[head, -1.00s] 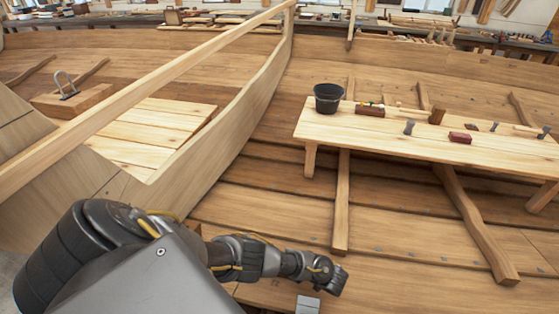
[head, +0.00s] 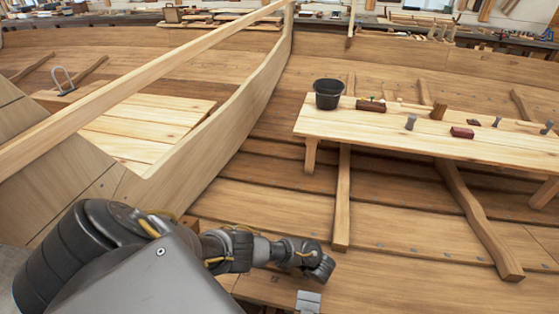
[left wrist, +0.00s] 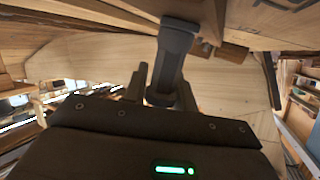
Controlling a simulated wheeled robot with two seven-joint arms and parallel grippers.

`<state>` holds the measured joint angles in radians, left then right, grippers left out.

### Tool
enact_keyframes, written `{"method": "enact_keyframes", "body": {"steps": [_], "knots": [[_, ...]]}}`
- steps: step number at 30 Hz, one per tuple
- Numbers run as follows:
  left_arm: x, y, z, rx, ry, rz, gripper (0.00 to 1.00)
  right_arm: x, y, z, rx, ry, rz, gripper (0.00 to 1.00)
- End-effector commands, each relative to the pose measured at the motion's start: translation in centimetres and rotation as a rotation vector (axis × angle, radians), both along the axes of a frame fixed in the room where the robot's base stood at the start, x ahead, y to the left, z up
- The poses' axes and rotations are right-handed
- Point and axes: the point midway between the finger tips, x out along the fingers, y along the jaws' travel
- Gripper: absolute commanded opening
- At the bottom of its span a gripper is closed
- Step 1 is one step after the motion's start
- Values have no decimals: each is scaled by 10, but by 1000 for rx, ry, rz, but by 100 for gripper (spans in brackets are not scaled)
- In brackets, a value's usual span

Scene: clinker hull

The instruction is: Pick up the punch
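I cannot pick out the punch for sure in any view. Small tools lie on the plank bench in the head view, among them a grey waisted metal piece (head: 411,122) and another grey piece (head: 547,127) at the right. My left gripper (head: 320,268) is low in the head view, well short of the bench, and its fingers are not clear there. In the left wrist view, dark finger-like parts (left wrist: 163,88) stand beyond the gripper housing, with a dark grey post-like shape (left wrist: 178,55) by them. My right gripper is not in view.
A pale hull plank wall (head: 215,130) rises at the left. The stepped plank floor (head: 280,205) before the bench is mostly clear.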

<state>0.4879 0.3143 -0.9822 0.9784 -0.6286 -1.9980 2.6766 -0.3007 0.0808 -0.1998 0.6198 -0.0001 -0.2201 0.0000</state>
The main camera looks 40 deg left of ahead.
Motion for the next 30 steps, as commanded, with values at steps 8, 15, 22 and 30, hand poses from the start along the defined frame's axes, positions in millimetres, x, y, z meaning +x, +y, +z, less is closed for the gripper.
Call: {"method": "enact_keyframes", "body": {"steps": [8,15,22,30], "knots": [[0,0,0,0,0,0,0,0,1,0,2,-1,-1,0],[1,0,3,0,-1,0,0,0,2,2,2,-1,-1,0],[1,-1,22,1,-1,-1,0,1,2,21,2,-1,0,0],[1,-1,55,0,-1,-2,0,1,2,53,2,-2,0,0]]}}
